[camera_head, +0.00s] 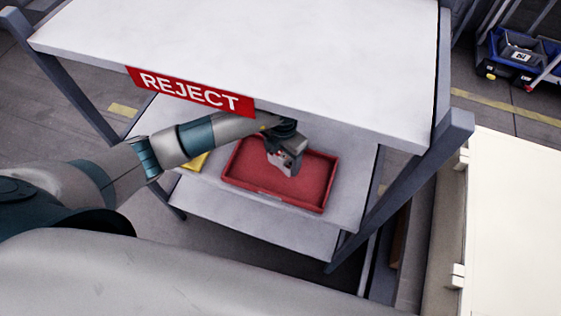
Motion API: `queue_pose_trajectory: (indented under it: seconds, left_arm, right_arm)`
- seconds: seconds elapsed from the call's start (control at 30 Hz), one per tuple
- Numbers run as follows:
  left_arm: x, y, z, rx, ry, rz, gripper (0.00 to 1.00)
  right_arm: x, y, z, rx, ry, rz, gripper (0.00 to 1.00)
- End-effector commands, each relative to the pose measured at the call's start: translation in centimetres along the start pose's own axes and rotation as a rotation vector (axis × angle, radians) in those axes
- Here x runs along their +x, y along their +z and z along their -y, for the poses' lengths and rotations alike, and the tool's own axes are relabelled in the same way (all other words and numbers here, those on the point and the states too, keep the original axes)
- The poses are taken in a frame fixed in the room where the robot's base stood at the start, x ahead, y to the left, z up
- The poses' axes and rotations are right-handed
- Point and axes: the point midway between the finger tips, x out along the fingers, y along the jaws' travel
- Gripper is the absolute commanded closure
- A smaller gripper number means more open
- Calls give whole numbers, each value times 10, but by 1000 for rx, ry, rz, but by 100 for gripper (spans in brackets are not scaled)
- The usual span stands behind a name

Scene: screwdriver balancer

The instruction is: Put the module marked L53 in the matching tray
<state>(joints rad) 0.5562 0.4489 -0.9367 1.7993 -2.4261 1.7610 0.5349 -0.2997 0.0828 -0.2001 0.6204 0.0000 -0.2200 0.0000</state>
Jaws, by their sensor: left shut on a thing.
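My left gripper (286,158) reaches in under the top shelf and is over the red tray (262,191). It is shut on a small grey module (282,168), which is over the inside of the tray; I cannot tell whether it touches the tray floor. No marking on the module can be read. The red tray lies on the middle shelf (345,205), below a red sign with REJECT (190,89) on the top shelf's edge. The rest of the tray's inside looks empty. My right gripper is not in view.
The white top shelf (270,45) overhangs the tray, with a grey post (405,180) at the right. A yellow object (196,161) sits left of the tray, partly behind my arm. A pale surface (515,220) is at the far right. A blue crate (515,55) stands at the upper right.

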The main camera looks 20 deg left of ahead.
Motion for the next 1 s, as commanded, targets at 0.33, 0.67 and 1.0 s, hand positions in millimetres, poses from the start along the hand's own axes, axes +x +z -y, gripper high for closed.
queue_pose_trajectory:
  seconds: [0.33, 0.67, 1.0]
  left_arm:
    - [0, -2, -5, 2, 0, 1, 69]
    - [27, -2, -5, 0, 0, 0, 69]
    - [35, -2, -5, 1, 0, 1, 69]
  right_arm:
    - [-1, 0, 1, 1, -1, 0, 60]
    - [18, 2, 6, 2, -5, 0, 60]
    - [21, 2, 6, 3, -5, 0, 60]
